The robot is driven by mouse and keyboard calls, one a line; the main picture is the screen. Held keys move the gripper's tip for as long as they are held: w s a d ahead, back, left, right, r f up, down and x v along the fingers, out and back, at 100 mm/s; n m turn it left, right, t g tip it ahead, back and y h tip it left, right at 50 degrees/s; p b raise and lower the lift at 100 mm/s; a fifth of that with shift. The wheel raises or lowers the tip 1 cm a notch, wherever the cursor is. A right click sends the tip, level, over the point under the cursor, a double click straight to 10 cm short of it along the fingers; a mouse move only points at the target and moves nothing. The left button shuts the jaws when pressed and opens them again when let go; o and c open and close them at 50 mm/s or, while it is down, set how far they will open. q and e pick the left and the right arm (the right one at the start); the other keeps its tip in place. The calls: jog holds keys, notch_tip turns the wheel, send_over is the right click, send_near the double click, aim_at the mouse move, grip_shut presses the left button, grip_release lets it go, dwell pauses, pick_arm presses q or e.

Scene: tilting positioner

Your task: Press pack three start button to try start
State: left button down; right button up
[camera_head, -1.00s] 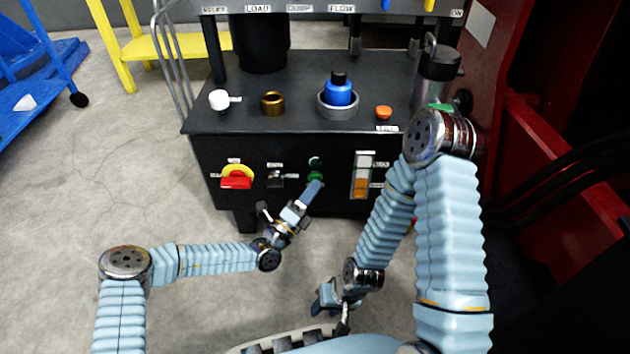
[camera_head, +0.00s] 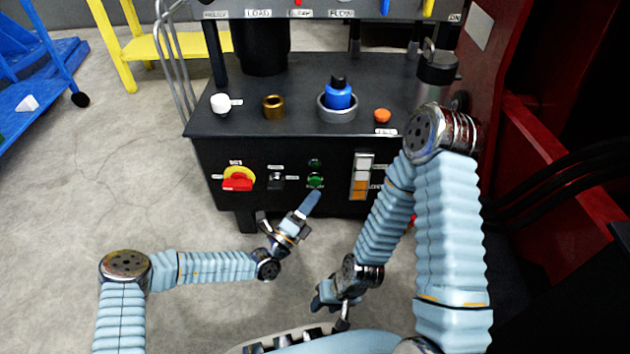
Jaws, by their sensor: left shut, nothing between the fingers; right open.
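The black machine's front panel (camera_head: 215,195) has a round green button (camera_head: 315,181) near its middle, with a small dark green lamp (camera_head: 315,163) above it. My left gripper (camera_head: 311,203) is shut and empty, its fingertips just below the green button in the picture, with a small gap showing. My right gripper (camera_head: 328,303) hangs low near my base, open and partly hidden by my own arm. The labels by the button are too small to read.
The panel also has a red rotary switch on a yellow disc (camera_head: 238,180), a small black switch (camera_head: 277,181) and a white-and-orange indicator strip (camera_head: 360,177). A blue part in a grey ring (camera_head: 338,98) stands on the top. A red frame (camera_head: 560,170) stands at right.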

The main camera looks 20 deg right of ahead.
pick_arm(q)
jog(key=s+p, duration=0.1)
jog(key=s, duration=0.1)
jog(key=s+a+p, duration=0.1)
jog(key=s, duration=0.1)
jog(key=shift+r, duration=0.1)
dwell(0.7)
